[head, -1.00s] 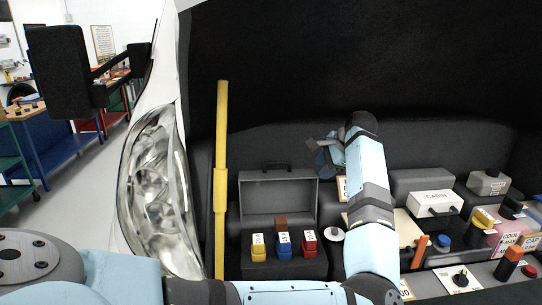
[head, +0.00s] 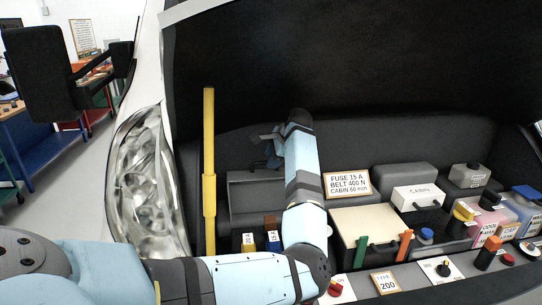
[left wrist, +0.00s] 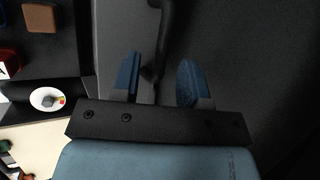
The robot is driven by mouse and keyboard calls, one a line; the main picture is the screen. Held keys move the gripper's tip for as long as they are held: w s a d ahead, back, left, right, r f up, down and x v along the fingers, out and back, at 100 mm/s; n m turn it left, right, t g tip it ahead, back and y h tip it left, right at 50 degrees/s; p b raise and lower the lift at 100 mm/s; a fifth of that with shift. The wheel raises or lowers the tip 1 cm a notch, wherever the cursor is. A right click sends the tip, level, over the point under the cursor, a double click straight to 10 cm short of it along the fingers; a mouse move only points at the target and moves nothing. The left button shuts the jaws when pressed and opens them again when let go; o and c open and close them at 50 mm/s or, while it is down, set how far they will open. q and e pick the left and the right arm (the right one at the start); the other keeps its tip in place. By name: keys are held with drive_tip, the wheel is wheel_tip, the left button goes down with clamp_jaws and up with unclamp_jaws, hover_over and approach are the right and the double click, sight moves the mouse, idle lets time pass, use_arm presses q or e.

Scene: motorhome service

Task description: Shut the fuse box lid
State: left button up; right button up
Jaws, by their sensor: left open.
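The grey fuse box lid (head: 243,192) stands open at the back of the fuse box, left of centre in the head view. My left forearm hides its right part. Plug-in fuses stand in the box in front of it, including a yellow-and-white one (head: 248,243), a blue one (head: 273,243) and a brown one (head: 270,222). My left gripper (head: 263,148) is open at the lid's top edge. In the left wrist view, the lid's dark handle (left wrist: 164,45) lies between the open blue fingers (left wrist: 160,82); I cannot tell whether they touch it. My right gripper is out of view.
A yellow prop rod (head: 209,150) stands left of the box, beside the headlight (head: 148,180). The dark space above is clear.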

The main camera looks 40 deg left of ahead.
use_arm(q)
drive_tip(key=shift+a+f, duration=0.3)
drive_tip(key=shift+f, duration=0.1)
clamp_jaws()
